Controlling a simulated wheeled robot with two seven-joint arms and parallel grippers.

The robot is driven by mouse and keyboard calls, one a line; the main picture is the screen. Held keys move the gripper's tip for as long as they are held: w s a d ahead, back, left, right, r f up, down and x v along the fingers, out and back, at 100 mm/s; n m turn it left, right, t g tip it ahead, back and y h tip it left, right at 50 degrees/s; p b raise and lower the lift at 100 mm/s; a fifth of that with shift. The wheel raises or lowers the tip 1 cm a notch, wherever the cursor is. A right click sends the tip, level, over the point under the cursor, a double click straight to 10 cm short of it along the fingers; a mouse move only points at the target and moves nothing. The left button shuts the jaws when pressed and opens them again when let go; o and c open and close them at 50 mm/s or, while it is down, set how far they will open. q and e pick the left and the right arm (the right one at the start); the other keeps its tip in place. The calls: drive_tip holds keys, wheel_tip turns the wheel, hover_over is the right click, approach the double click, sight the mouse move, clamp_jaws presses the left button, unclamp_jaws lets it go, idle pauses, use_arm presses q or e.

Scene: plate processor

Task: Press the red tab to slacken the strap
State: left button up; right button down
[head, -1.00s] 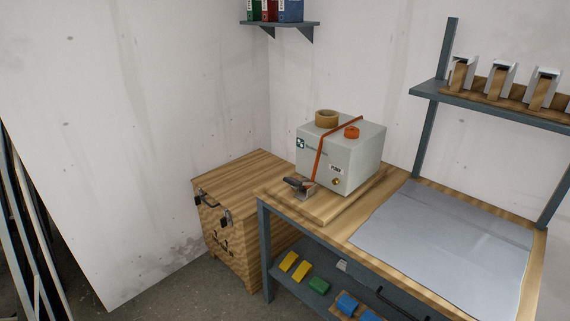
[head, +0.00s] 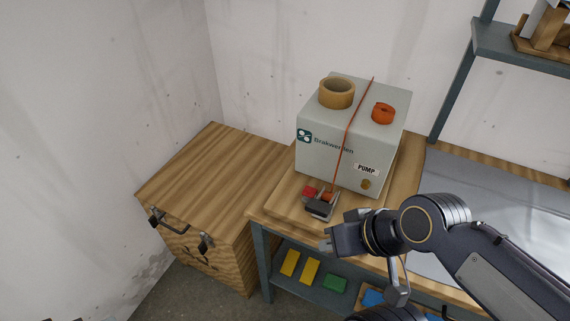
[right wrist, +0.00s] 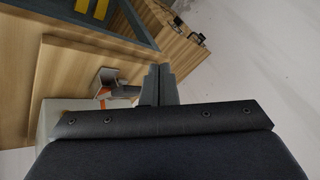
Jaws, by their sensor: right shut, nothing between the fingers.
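The grey pump box (head: 325,158) stands on the workbench with an orange strap (head: 347,135) running over its top and down its front. At the strap's lower end is a dark metal ratchet buckle (head: 321,210) with a red tab (head: 309,192) on its left. In the right wrist view the buckle (right wrist: 107,78) is left of the fingers, partly showing; red shows beside it. My right gripper (head: 327,241) is shut and empty, in front of and just below the buckle in the head view, apart from it. Its fingers (right wrist: 160,72) are together in the right wrist view. My left gripper is not in view.
A tape roll (head: 337,92) and an orange strap roll (head: 383,113) sit on the box. A wooden crate (head: 210,175) stands left of the bench. A grey mat (head: 450,190) lies at right. Yellow and green blocks lie on the lower shelf (head: 319,291).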

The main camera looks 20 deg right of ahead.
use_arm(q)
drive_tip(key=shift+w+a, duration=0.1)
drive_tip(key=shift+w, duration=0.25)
use_arm(e)
drive_tip(key=shift+w+a, duration=0.1)
drive_tip(key=shift+w, duration=0.25)
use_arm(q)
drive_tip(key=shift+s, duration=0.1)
use_arm(e)
drive_tip(key=shift+s, duration=0.1)
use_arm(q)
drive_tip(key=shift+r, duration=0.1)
